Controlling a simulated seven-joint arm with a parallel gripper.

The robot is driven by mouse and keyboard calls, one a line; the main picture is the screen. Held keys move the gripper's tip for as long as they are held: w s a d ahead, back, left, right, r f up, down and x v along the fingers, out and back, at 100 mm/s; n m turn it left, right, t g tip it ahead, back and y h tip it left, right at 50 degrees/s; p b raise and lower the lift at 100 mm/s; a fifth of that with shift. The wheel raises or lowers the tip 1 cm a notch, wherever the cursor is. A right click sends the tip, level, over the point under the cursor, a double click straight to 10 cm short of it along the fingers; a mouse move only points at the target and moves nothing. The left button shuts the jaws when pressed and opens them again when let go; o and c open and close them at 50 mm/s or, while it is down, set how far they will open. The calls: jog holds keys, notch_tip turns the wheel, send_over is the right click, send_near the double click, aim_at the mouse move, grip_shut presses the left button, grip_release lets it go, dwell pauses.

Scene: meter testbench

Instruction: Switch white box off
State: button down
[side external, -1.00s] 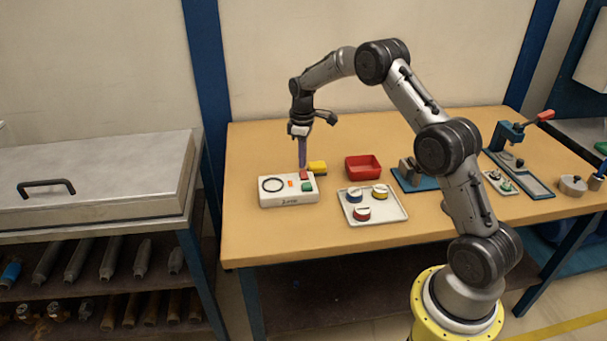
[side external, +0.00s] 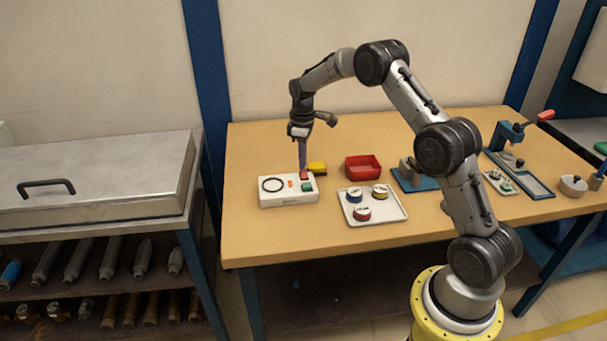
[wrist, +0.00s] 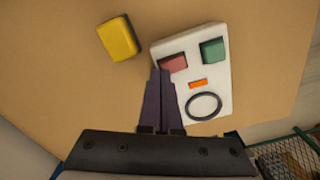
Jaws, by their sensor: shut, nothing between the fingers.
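The white box (side external: 289,198) lies at the left of the table. Its top carries a red button (side external: 304,175), a green button (side external: 307,187), a small orange indicator (side external: 291,184) and a black ring (side external: 272,184). In the wrist view, the white box (wrist: 218,76) shows its red button (wrist: 175,64) and green button (wrist: 212,51) side by side. My gripper (side external: 302,167) points down, shut and empty, with its tips at the red button. In the wrist view the tips (wrist: 160,71) overlap the red button's near left edge. I cannot tell whether they press it.
A yellow block (side external: 318,168) lies just behind the white box. A red bin (side external: 376,168) and a white tray (side external: 396,210) with several round meters stand to the right. A blue fixture (side external: 420,184) is farther right. The table front is clear.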

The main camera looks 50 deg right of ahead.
jog(key=shift+f, duration=0.4)
dwell(0.7)
jog(key=shift+r, duration=0.15)
dwell(0.3)
jog(key=shift+r, duration=1.45)
jog(key=shift+r, duration=0.1)
jog(key=shift+r, duration=1.35)
